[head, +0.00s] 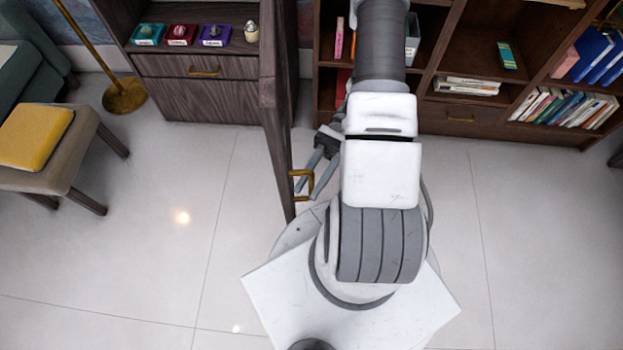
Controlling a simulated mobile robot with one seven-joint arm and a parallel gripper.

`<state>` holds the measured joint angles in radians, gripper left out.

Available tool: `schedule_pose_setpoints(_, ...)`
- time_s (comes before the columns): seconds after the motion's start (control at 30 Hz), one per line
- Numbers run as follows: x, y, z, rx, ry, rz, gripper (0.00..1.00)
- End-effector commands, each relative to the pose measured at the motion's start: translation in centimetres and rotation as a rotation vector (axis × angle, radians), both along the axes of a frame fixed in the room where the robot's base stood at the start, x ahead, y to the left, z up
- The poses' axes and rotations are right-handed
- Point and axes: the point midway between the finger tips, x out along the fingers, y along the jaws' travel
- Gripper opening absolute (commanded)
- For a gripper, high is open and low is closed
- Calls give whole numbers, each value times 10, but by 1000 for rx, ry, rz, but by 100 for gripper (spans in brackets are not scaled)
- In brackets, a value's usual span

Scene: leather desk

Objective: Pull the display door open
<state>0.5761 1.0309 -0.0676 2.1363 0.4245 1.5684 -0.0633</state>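The display cabinet (190,98) is dark wood and stands at the upper left. Its door (276,120) is swung out toward me, seen nearly edge-on, and the cabinet's interior shows. A brass handle (302,171) sits on the right face of the door near its lower end in the picture. My gripper (308,192) is at the handle, its two grey fingers spread apart with the handle's outer bar around their tips. Whether either finger touches the bar I cannot tell. My arm hides part of the gripper's wrist.
Several small display boxes (182,35) stand on the cabinet shelf above a drawer (200,69). A stool (62,178) with a yellow cushion (34,137) and a brass lamp base (125,96) are at left. A bookcase (460,113) stands behind at right. The tiled floor left of the door is clear.

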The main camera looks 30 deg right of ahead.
Motion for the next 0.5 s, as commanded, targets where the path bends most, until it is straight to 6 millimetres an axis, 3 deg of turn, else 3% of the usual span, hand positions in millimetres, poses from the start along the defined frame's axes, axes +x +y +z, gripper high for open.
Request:
schedule_pose_setpoints(0.27,2,-4,1,3,2,0,27)
schedule_pose_setpoints(0.5,21,-36,1,0,-1,-2,27)
